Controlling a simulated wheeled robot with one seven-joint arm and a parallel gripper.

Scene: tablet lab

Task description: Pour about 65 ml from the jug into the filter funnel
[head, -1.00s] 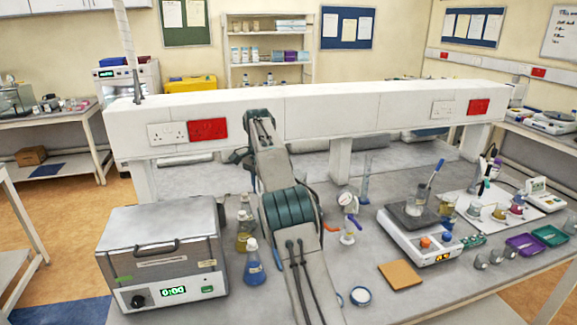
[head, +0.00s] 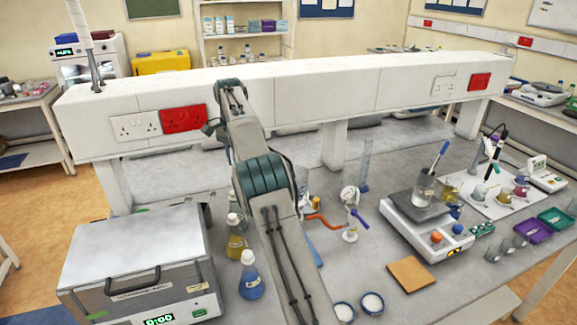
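I cannot make out a jug or a filter funnel for certain in the head view; my arm crosses the middle of the bench and hides part of it. Something blue (head: 312,248) shows partly behind my arm. My gripper is not visible.
A white balance-like device (head: 427,230) carries a beaker (head: 424,185). An orange-brown square (head: 411,274) and two white dishes (head: 372,303) lie in front.

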